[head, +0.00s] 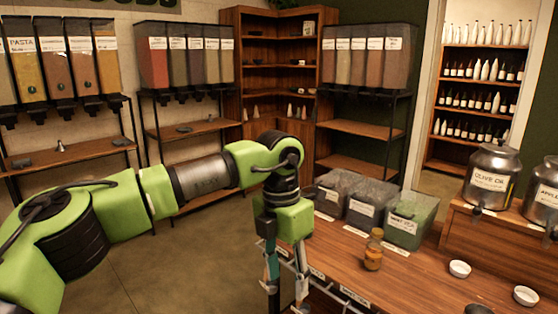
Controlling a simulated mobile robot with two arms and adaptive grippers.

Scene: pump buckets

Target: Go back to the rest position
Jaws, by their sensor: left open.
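My left gripper (285,285) hangs at the end of the green left arm, which comes in from the left. It points down at the left edge of the wooden counter (420,285). Its fingers are apart and nothing shows between them. My right gripper is not in this view. A small jar (374,250) with an orange-brown lower part stands upright on the counter, to the right of the left gripper and apart from it.
Several labelled bins (408,221) line the counter's back. Metal dispensers, one marked olive oil (490,178), stand on a raised shelf at right. White bowls (459,269) sit on the counter. Dispenser racks (185,55) line the back wall. The floor (190,270) at lower left is clear.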

